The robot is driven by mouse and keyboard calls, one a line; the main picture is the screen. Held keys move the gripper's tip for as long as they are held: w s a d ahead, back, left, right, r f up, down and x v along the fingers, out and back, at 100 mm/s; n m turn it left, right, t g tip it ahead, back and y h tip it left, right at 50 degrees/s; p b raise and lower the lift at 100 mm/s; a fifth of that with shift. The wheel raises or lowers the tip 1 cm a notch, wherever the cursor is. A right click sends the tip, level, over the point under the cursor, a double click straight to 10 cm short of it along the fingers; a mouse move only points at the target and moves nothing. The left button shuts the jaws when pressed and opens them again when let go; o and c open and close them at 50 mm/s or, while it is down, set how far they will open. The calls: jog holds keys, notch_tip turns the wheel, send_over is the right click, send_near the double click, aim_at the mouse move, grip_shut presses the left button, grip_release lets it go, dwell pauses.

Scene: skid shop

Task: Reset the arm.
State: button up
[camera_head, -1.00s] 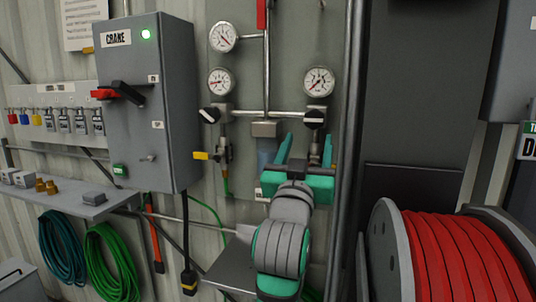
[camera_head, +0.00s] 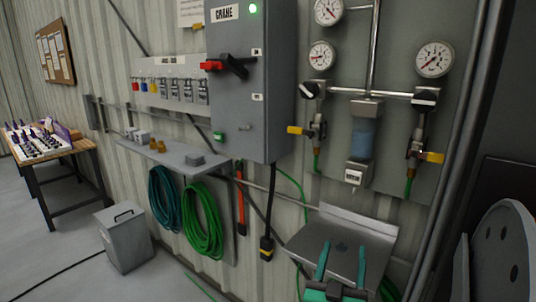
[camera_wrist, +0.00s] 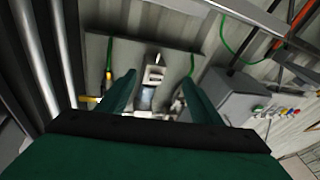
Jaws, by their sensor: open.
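My gripper (camera_head: 342,263) shows at the bottom of the head view, in front of a grey metal shelf (camera_head: 345,236) on the wall. Its two green fingers stand apart with nothing between them. In the wrist view my gripper (camera_wrist: 155,88) is also open and empty, and its fingers point towards the wall panel with pipes and valves. The rest of my arm is mostly below the edge of the head view.
A grey crane box (camera_head: 250,80) and a gauge panel (camera_head: 385,110) with yellow-handled valves are on the wall. Hose coils (camera_head: 203,220) hang under a small shelf (camera_head: 170,153). A grey case (camera_head: 124,237) stands on the floor. A hose reel (camera_head: 503,255) is at right.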

jog(key=s+a+f+n+y, duration=0.1)
jog(key=s+a+f+y, duration=0.1)
jog(key=s+a+f, duration=0.35)
jog(key=s+a+f+n+g+y, duration=0.1)
jog(key=s+a+f, duration=0.1)
jog(key=s+f, duration=0.6)
jog(key=s+a+f+y, duration=0.2)
jog(key=s+a+f, duration=0.15)
jog(key=f, duration=0.65)
jog(key=s+a+f+g+y, duration=0.1)
jog(key=s+a, duration=0.1)
jog(key=s, duration=0.6)
jog(key=s+a+f, duration=0.2)
jog(key=s+a, duration=0.1)
jog(key=s, duration=0.6)
jog(key=s+a+f+g+y, duration=0.1)
jog(key=s+a, duration=0.1)
jog(key=s, duration=0.7)
jog(key=shift+s+a+f+n+g+y, duration=0.25)
jog(key=shift+a+f+n+g+y, duration=0.05)
jog(key=shift+a+f+n, duration=0.1)
